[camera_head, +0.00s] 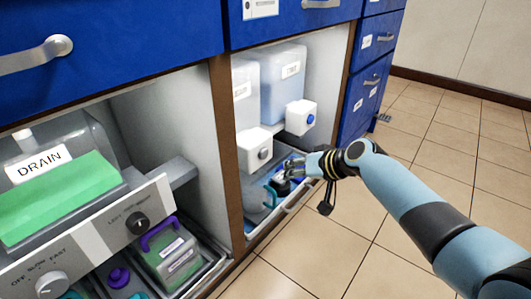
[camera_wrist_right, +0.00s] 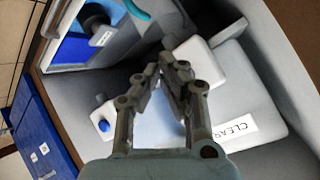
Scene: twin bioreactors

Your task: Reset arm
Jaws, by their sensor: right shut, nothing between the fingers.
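My right arm (camera_head: 420,215) comes in from the right in the head view. Its gripper (camera_head: 287,167) is at the mouth of the right-hand cabinet bay, just below the white valve boxes and above the low tray. In the right wrist view the gripper (camera_wrist_right: 163,72) has its fingers together with nothing between them. Behind the fingers is a pale container with a label reading "CLEAR" (camera_wrist_right: 235,131). My left gripper is not in view.
White boxes with a grey knob (camera_head: 264,153) and a blue knob (camera_head: 310,118) jut out near the right gripper. A tray (camera_head: 252,236) lies below. Tiled floor (camera_head: 335,250) is clear.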

